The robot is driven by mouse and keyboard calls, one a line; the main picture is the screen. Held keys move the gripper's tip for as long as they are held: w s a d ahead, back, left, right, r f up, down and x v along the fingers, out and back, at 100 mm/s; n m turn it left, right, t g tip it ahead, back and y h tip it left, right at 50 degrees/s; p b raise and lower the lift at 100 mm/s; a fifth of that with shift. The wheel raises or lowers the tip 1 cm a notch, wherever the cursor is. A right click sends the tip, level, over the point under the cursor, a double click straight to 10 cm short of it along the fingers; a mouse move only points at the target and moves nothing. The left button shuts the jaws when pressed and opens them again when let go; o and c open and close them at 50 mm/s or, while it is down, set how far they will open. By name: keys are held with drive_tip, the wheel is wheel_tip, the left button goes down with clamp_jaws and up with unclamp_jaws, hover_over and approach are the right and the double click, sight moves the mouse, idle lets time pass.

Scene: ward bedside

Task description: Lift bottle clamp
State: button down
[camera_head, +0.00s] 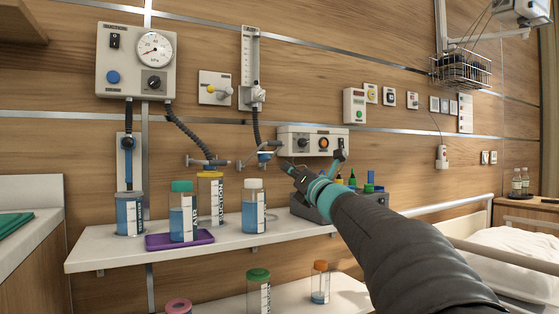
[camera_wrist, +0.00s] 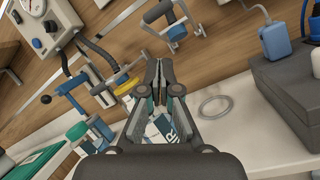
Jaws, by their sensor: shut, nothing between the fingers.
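Two clamp-like fittings with blue parts are on the wall rail: a left one (camera_head: 208,162) above the yellow-capped bottle (camera_head: 210,200), and a right one (camera_head: 265,157) above the white-capped bottle (camera_head: 253,206). I cannot tell which is the bottle clamp. In the wrist view the right fitting (camera_wrist: 168,22) is beyond my fingertips, and the left one (camera_wrist: 75,100) is to the left. My gripper (camera_head: 288,167) is shut and empty, near the right fitting and apart from it in the wrist view. A bottle (camera_wrist: 160,128) is partly hidden beneath the fingers.
A white shelf (camera_head: 110,255) carries a purple tray (camera_head: 158,241) with a green-capped bottle (camera_head: 182,212). A grey box (camera_head: 306,208) is behind my arm. A clear ring (camera_wrist: 215,107) lies on the shelf. Hoses hang from the gauge unit (camera_head: 137,60). A bed (camera_head: 510,250) is right.

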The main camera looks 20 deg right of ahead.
sight(275, 145)
drive_tip(key=s+f+m+t, duration=0.1)
drive_tip(key=m, duration=0.9)
drive_tip(key=s+d+f+m+t+b, duration=0.1)
drive_tip(key=f+m+t, duration=0.1)
drive_tip(key=m, duration=0.8)
drive_tip(key=f+m+t, duration=0.1)
drive_tip(key=m, duration=0.9)
drive_tip(key=shift+s+d+f+m+b, duration=0.2)
drive_tip(key=shift+s+f+m+b, duration=0.1)
drive_tip(key=shift+s+f, duration=0.1)
drive_tip(key=shift+r, duration=0.1)
drive_tip(key=p+x, duration=0.2)
drive_tip(key=x, duration=1.2)
drive_tip(key=shift+s+r, duration=0.1)
drive_tip(key=shift+r, duration=0.1)
